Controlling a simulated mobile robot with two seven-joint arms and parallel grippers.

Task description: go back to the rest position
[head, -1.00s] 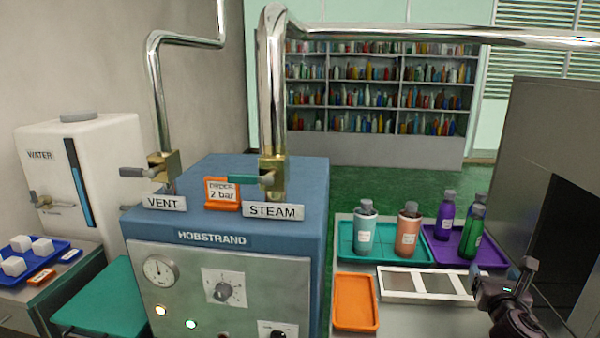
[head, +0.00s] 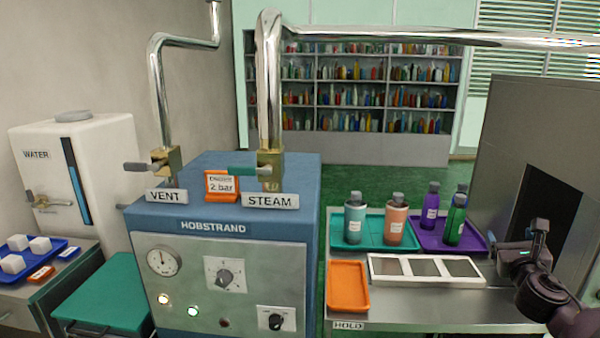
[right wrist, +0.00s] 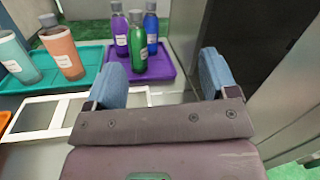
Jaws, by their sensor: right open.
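My right gripper (head: 520,250) is at the right of the head view, above the right end of the bench and beside the purple tray (head: 485,243). In the right wrist view its two blue-grey fingers (right wrist: 162,85) are apart with nothing between them. Beyond them stand a green bottle (right wrist: 136,45) and purple and blue bottles on the purple tray. My left gripper is in neither view.
The blue Hobstrand machine (head: 225,225) with vent and steam valves fills the middle. The bench holds a teal tray (head: 345,243), an orange tray (head: 348,287) and a white three-panel frame (head: 425,268). A grey cabinet (head: 520,140) with a dark opening stands close at right.

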